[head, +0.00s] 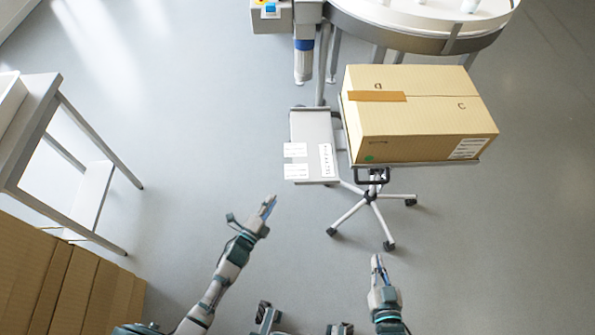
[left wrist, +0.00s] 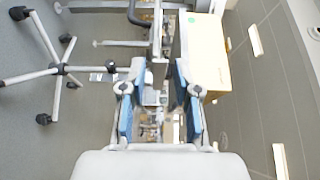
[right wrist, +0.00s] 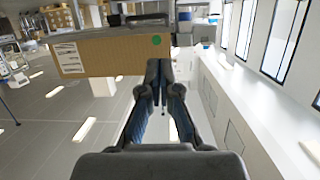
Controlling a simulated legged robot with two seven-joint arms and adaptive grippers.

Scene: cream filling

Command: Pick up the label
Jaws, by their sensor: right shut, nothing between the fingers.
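White labels lie on a small grey platform (head: 313,122) left of the carton. One is a printed upright label (head: 326,160) at its right side. Others, an upper left label (head: 296,149) and a lower left label (head: 297,172), reach its left edge. My left gripper (head: 268,206) is in front and left of the platform, apart from the labels. Its fingers stand apart and empty in the left wrist view (left wrist: 160,75). My right gripper (head: 378,265) is shut and empty, in front of the wheeled stand. It also shows in the right wrist view (right wrist: 161,75).
A closed cardboard carton (head: 420,130) with a label on its side rests on a wheeled stand (head: 370,195). A round white table (head: 420,20) is behind it. A side table (head: 35,120) and stacked cartons (head: 60,285) are at left. The floor between is clear.

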